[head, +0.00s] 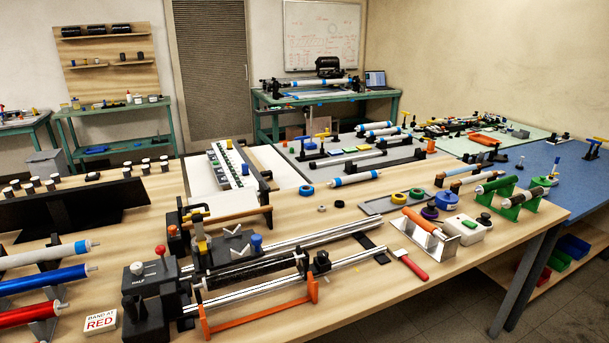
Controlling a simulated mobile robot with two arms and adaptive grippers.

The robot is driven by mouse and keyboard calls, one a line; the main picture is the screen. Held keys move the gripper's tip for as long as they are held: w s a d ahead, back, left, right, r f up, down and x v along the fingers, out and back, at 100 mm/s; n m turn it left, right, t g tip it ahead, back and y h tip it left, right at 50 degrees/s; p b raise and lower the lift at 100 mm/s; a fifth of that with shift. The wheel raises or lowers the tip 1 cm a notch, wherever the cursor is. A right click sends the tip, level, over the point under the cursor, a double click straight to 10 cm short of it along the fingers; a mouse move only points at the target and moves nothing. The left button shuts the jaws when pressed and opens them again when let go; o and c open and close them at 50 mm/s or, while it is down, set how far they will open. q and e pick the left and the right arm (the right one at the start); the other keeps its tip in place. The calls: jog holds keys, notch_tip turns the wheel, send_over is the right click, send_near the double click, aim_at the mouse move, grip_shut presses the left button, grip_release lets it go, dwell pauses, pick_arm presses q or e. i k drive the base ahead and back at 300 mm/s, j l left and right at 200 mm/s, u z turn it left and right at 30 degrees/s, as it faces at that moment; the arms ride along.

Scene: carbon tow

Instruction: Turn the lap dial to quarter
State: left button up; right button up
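A black machine head (150,298) stands at the front left of the wooden bench, at the left end of long silver rails (300,245). Its face carries a label that seems to read HALF. A small pale knob (137,268) sits on top of it, just above that label, and looks like the lap dial. Its pointer is too small to make out. A red knob (160,250) stands just behind and to the right. Neither of my grippers shows in the head view, and nothing touches the dial.
A white sign reading BAND AT RED (101,321) stands left of the machine head. Blue and red tubes (40,281) lie on racks at the far left. An orange frame (258,318) spans the rails' front. A red-handled tool (411,265) lies to the right.

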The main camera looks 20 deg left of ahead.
aim_at(136, 268)
jog(key=u, duration=1.35)
